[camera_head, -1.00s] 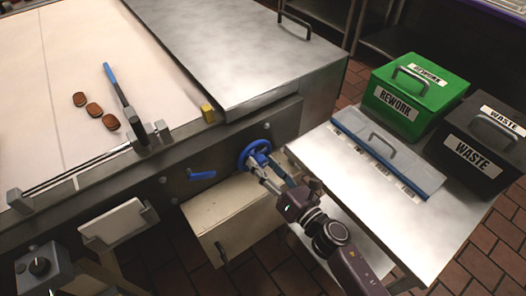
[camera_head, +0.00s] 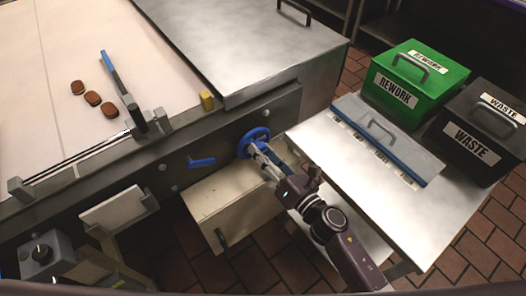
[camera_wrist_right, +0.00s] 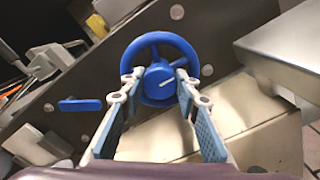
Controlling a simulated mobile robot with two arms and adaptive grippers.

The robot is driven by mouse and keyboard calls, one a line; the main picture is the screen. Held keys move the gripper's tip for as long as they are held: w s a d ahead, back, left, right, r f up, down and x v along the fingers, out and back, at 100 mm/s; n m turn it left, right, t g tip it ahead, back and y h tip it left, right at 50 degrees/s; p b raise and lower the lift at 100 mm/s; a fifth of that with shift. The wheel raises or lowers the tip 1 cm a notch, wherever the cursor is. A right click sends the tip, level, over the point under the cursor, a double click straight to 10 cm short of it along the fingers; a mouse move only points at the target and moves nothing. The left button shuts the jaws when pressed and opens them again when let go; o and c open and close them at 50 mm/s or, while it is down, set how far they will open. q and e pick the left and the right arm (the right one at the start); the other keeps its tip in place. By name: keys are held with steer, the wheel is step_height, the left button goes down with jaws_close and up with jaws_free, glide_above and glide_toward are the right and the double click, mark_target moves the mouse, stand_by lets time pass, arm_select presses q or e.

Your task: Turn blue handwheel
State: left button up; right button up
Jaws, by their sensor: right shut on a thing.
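The blue handwheel (camera_head: 243,150) is mounted on the grey side panel of the machine, below the belt's edge. In the right wrist view the handwheel (camera_wrist_right: 187,47) shows as a thick ring with a round hub (camera_wrist_right: 159,80) bearing a pale mark. My right gripper (camera_head: 258,148) reaches the wheel from the lower right. In the wrist view its two fingers (camera_wrist_right: 157,86) stand on either side of the hub, inside the ring, and are shut on the wheel. The fingers and arm partly cover the wheel's lower right in the head view. My left gripper is out of view.
A blue lever (camera_head: 201,162) sits left of the wheel, and a cream drawer box (camera_head: 230,203) is below it.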

steer(key=m+p, duration=0.1)
steer(key=m, duration=0.4)
steer(key=shift+r, duration=0.1)
steer(key=m+p, duration=0.1)
steer(key=m, duration=0.4)
steer(key=shift+p, duration=0.3)
steer(key=m+p, duration=0.1)
steer(key=m, duration=0.4)
steer(key=shift+w+p, duration=0.1)
steer(key=shift+p, duration=0.25)
steer(key=m+p, duration=0.1)
steer(key=m, duration=0.6)
steer(key=shift+m+p, duration=0.3)
steer(key=shift+p, duration=0.1)
steer(key=m, duration=0.3)
steer(key=shift+m, duration=0.3)
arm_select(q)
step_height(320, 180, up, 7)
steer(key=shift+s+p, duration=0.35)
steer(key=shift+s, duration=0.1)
arm_select(e)
steer(key=shift+m, duration=1.5)
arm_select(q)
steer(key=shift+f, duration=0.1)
